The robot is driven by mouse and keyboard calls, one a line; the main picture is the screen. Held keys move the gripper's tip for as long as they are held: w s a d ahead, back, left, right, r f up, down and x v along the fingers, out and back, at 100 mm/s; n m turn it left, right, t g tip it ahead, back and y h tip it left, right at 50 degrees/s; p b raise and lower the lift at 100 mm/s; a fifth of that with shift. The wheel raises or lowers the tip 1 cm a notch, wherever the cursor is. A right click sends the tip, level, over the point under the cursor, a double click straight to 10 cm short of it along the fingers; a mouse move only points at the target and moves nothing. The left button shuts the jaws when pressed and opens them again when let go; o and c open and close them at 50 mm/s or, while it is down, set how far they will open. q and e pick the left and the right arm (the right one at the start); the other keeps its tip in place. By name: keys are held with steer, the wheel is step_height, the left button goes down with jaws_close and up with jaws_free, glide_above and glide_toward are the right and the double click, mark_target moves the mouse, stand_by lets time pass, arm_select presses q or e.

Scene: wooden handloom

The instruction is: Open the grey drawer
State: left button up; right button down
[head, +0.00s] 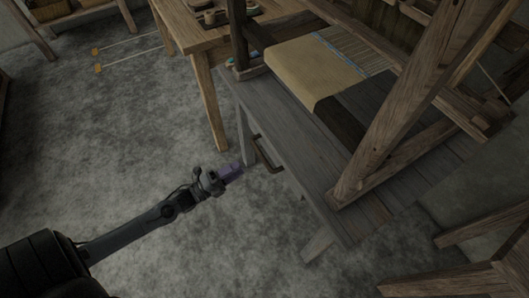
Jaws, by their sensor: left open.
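The grey drawer (286,187) is in the side of the grey wooden bench under the loom, and its front is seen steeply from above. A dark bar handle (267,160) sticks out from it. The drawer looks closed, though little of its front shows. My left gripper (237,168) comes in from the lower left, with purplish fingers pointing at the handle. It is open, empty and a little short of the handle, apparently apart from it. My right gripper is not in view.
The grey bench top (345,207) carries the loom frame (401,100) and a tan cloth (308,68). A wooden table (190,30) with small items stands behind. Two thin sticks (130,41) lie on the floor. The grey floor (110,150) on the left is mostly clear.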

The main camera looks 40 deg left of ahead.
mark_target(261, 154)
arm_select(q)
steer(key=shift+b+x, duration=1.95)
steer(key=shift+x, duration=3.25)
jaws_close()
